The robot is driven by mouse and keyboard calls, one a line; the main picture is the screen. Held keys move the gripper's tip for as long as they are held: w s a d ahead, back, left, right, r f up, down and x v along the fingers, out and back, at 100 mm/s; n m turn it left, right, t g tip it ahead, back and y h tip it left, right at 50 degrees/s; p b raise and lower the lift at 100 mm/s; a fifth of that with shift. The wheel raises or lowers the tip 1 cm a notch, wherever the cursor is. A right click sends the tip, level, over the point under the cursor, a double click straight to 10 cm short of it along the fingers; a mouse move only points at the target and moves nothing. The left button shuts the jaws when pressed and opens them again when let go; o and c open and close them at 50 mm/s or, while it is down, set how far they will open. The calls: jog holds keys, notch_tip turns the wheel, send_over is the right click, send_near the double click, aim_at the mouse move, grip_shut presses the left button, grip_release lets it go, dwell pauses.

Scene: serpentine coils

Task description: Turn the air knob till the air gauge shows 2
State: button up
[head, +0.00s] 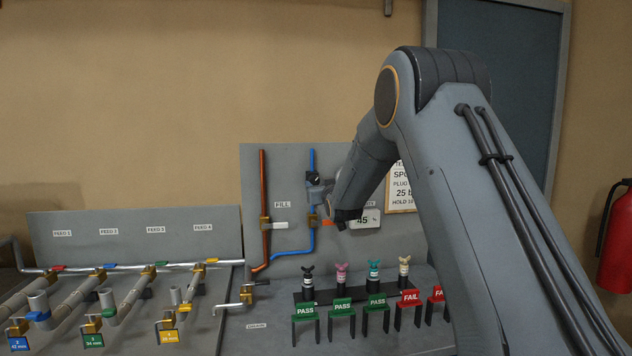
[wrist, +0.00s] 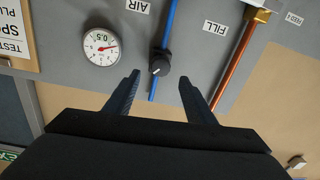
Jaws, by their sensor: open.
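The air knob (wrist: 160,62) is a small round black knob with a white mark on the blue pipe, in the wrist view. The round white air gauge (wrist: 101,46) is to its left, beside the upside-down AIR label (wrist: 138,6). Its red needle points right; an upside-down figure on its face looks like 0.5. My gripper (wrist: 159,77) is open, with a dark finger on either side of the knob's line. The knob lies just beyond the fingertips; I see no contact.
A copper pipe (wrist: 242,52) with a brass fitting runs right of the knob, by the FILL label (wrist: 214,27). In the head view, a display reading 45 (head: 362,220) is beside my wrist. Small valves (head: 341,272) and PASS/FAIL flags (head: 342,307) stand below.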

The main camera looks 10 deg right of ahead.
aim_at(315, 180)
jog(key=shift+w+a+p, duration=0.15)
jog(key=shift+w+p, duration=1.1)
jog(key=shift+w, duration=1.95)
jog(key=shift+c, duration=0.3)
jog(key=c, duration=1)
